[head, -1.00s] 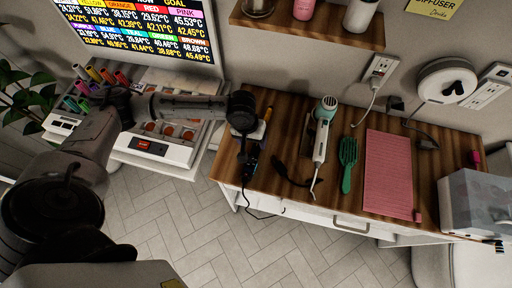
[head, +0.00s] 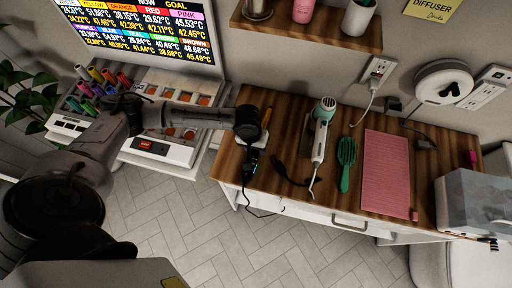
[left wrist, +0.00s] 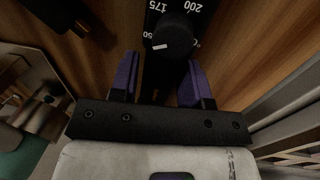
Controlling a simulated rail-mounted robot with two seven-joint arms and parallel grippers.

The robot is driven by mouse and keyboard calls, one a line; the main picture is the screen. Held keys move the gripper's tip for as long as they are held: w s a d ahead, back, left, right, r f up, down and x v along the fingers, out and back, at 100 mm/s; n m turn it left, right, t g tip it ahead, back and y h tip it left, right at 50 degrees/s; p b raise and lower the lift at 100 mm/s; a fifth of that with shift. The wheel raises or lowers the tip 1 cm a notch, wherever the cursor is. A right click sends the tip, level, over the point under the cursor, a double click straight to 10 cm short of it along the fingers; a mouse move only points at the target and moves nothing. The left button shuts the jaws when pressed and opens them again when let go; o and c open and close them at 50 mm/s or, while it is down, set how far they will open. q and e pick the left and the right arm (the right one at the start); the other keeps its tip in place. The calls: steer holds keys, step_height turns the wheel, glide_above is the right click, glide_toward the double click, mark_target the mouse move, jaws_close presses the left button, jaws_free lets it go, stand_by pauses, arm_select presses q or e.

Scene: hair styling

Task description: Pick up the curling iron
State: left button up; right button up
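A black device with a temperature dial, apparently the curling iron (head: 252,162), lies at the left end of the wooden tabletop. In the left wrist view its dial (left wrist: 172,35) and printed numbers show just beyond and between my fingers. My left gripper (head: 248,140) is above the device, pointing down; its wrist hides part of it. In the left wrist view the two purple fingers (left wrist: 160,82) stand apart, one on each side of the black body. Contact cannot be made out. My right gripper is not in view.
On the wooden table (head: 395,125) lie a hair dryer (head: 319,135), a green brush (head: 346,163) and a pink mat (head: 387,175). A clear box (head: 475,200) stands at right. A white cart (head: 160,150) with colored tubes is at left. A shelf (head: 300,32) hangs above.

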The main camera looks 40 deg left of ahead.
arm_select(q)
steer(key=c, duration=0.7)
jaws_close()
steer(key=shift+r, duration=0.2)
